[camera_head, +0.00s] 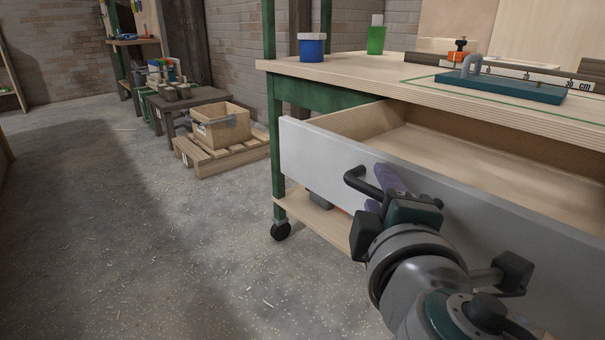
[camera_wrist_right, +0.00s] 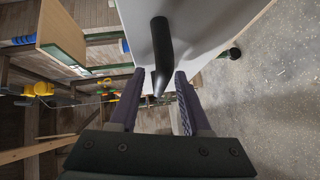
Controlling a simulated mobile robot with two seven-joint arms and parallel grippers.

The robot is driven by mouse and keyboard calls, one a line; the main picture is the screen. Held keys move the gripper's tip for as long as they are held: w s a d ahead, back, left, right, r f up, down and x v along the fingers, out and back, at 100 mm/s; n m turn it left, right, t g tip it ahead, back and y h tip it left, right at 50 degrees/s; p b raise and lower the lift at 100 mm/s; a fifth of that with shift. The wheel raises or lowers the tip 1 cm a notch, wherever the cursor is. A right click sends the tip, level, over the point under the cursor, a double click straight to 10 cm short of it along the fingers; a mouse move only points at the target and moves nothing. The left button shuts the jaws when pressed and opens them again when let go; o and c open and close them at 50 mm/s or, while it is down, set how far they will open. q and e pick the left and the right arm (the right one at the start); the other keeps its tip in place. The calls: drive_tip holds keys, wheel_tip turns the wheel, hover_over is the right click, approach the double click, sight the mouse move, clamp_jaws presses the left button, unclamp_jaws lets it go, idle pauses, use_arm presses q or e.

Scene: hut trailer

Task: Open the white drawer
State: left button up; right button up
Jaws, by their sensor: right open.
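The white drawer (camera_head: 315,152) is in the workbench, and it stands pulled out, with its bare wooden inside showing behind the front. A black bar handle (camera_head: 354,181) is fixed to the white front; it also shows in the right wrist view (camera_wrist_right: 160,42). My right gripper (camera_head: 388,182) is at the handle, in front of the drawer face. In the right wrist view its two purple fingers (camera_wrist_right: 158,82) are apart, with the handle's end between them; I cannot tell whether either touches it. My arm hides part of the drawer front. My left gripper is not in view.
On the workbench top (camera_head: 320,72) stand a blue jar (camera_head: 312,48), a green bottle (camera_head: 376,38) and a blue clamp-like fixture (camera_head: 510,85). A wooden crate (camera_head: 220,128) sits on a pallet (camera_head: 230,155) at the back. The concrete floor left of the bench is open.

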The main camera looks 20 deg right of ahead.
drive_tip(key=v, duration=1)
drive_tip(key=shift+r+p, duration=0.1)
drive_tip(key=shift+p, duration=0.25)
drive_tip(key=s+d+r+m+g+y+p, duration=0.1)
drive_tip(key=s+d+r+m+g+p, duration=0.15)
drive_tip(key=r+p, duration=0.6)
drive_tip(key=s+d+r+m+g+y+p, duration=0.15)
drive_tip(key=s+r+m+g+p, duration=0.3)
drive_tip(key=p, duration=0.65)
drive_tip(key=s+d+r+m+g+p, duration=0.2)
drive_tip(key=s+r+m+p, duration=0.1)
drive_tip(key=r+p, duration=0.6)
drive_tip(key=s+a+r+g+y+p, duration=0.1)
drive_tip(key=s+a+r+y+p, duration=0.1)
drive_tip(key=r+p, duration=0.35)
drive_tip(key=s+a+r+g+y+p, duration=0.2)
drive_tip(key=s+r+p, duration=0.15)
drive_tip(key=p, duration=0.25)
wheel_tip(320, 180, up, 36)
drive_tip(key=p, duration=3.5)
drive_tip(key=shift+w+p, duration=0.3)
drive_tip(key=shift+w, duration=0.15)
